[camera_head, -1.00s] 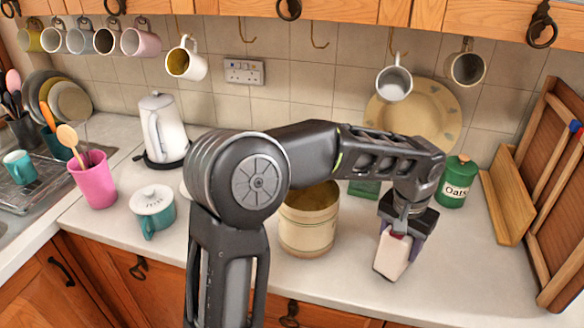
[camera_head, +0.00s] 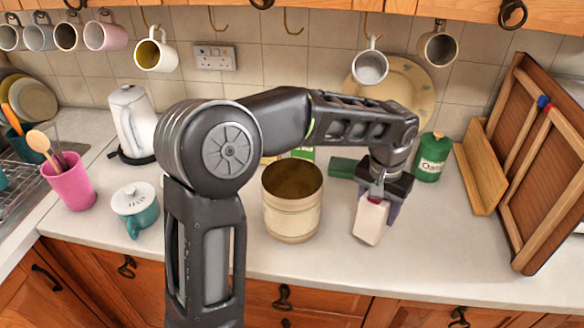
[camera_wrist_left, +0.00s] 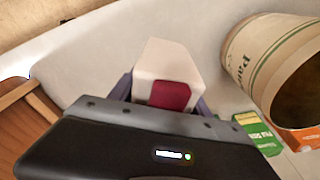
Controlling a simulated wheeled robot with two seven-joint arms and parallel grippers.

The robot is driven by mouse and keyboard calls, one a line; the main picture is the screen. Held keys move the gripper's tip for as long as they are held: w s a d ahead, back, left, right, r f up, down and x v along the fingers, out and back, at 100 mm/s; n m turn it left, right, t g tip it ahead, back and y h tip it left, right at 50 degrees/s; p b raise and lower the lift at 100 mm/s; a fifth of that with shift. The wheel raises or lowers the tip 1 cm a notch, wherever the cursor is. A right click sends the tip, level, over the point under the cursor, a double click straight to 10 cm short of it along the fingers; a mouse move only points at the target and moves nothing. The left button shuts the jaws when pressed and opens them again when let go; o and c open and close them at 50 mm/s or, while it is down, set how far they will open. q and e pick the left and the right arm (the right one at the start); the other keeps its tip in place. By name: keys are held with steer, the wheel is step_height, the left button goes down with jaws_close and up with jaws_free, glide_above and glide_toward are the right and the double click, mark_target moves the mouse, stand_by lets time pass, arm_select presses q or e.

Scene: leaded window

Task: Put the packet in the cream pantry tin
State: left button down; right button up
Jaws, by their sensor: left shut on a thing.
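The packet (camera_head: 370,221) is a pale cream block with a dark red patch at its top. My left gripper (camera_head: 379,196) is shut on it, and it hangs tilted over the counter, to the right of the tin. In the left wrist view the packet (camera_wrist_left: 164,68) sits between the fingers of my left gripper (camera_wrist_left: 166,90). The cream pantry tin (camera_head: 292,217) stands upright and open on the counter, its inside dark. It also shows in the left wrist view (camera_wrist_left: 252,48), with part of its lettering. My right gripper is in neither view.
A green Oats tin (camera_head: 432,158) and a wooden rack (camera_head: 482,172) stand to the right. A lidded teal-and-white pot (camera_head: 136,203), a pink utensil cup (camera_head: 69,184) and a white kettle (camera_head: 130,122) are to the left. Mugs hang above.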

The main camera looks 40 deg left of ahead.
arm_select(q)
step_height(320, 180, up, 2)
steer(key=shift+a+r+p, duration=0.1)
steer(key=shift+r+p, duration=0.1)
steer(key=shift+p, duration=0.3)
steer(key=shift+s+f, duration=0.1)
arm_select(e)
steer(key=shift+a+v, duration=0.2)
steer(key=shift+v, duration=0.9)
